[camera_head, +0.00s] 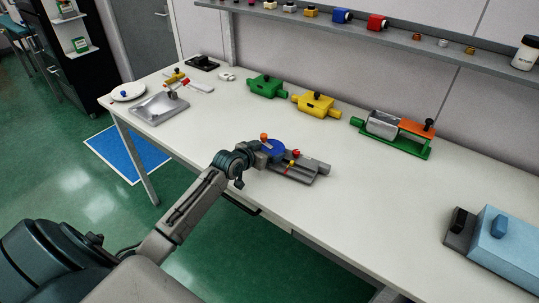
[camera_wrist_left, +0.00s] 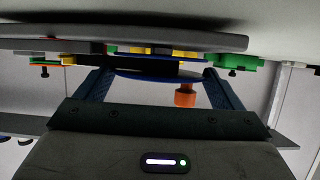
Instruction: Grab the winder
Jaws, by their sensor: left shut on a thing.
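The winder is a blue disc (camera_head: 274,148) with a small orange knob (camera_head: 264,136), at a grey slotted base (camera_head: 300,170) near the table's front edge. My left gripper (camera_head: 259,157) reaches in from the left and is shut on the winder. In the left wrist view, which is upside down, the blue disc (camera_wrist_left: 150,77) lies between the two dark blue fingers, with the orange knob (camera_wrist_left: 185,96) beside the right finger. I cannot tell whether the disc touches the base. My right gripper is not in view.
Green (camera_head: 266,86) and yellow (camera_head: 316,104) blocks and an orange-green device (camera_head: 395,135) stand along the back. A metal tray (camera_head: 160,108) lies at the left, a light blue box (camera_head: 505,245) at the right.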

